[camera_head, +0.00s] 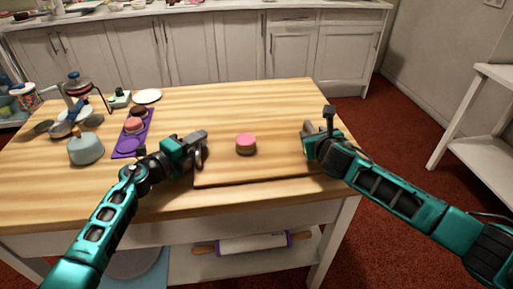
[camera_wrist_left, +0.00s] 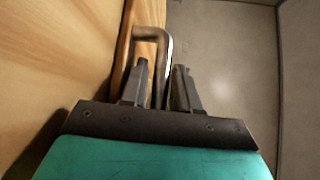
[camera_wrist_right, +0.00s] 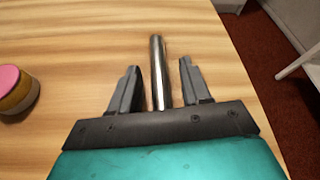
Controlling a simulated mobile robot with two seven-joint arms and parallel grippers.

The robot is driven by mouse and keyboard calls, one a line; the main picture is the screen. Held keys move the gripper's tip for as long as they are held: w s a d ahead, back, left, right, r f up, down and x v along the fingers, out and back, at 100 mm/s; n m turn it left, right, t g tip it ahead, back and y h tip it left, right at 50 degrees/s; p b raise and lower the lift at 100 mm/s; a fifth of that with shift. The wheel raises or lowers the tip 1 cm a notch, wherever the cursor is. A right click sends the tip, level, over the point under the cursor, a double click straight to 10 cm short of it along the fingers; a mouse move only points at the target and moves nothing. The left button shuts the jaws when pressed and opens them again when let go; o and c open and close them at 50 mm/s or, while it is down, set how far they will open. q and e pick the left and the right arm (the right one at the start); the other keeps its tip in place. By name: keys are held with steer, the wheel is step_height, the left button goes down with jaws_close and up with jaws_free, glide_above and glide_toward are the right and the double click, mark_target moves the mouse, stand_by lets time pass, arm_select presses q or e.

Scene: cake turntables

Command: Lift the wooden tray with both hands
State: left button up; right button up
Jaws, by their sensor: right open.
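The wooden tray (camera_head: 255,174) lies flat on the table, its front edge near the table's front. A round cake with a pink top (camera_head: 246,143) stands on it; it also shows in the right wrist view (camera_wrist_right: 18,88). My left gripper (camera_head: 203,140) is at the tray's left side, with a metal handle (camera_wrist_left: 152,34) between its fingers. Whether the fingers press on it is unclear. My right gripper (camera_head: 308,130) is at the tray's right side, open, with the right handle (camera_wrist_right: 157,65) between its fingers and gaps on both sides.
A purple tray (camera_head: 124,149) with small cakes lies left of my left arm, near a blue-grey lidded pot (camera_head: 86,150) and a white plate (camera_head: 147,96). The wooden table (camera_head: 230,100) is clear behind the tray. A rolling pin (camera_head: 240,244) lies on the shelf below.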

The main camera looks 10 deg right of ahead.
arm_select(q)
steer(key=shift+d, duration=0.1)
arm_select(e)
steer(key=shift+w, duration=0.1)
arm_select(q)
jaws_close()
arm_select(e)
steer(key=c, duration=0.6)
jaws_close()
arm_select(q)
steer(key=shift+r, duration=0.1)
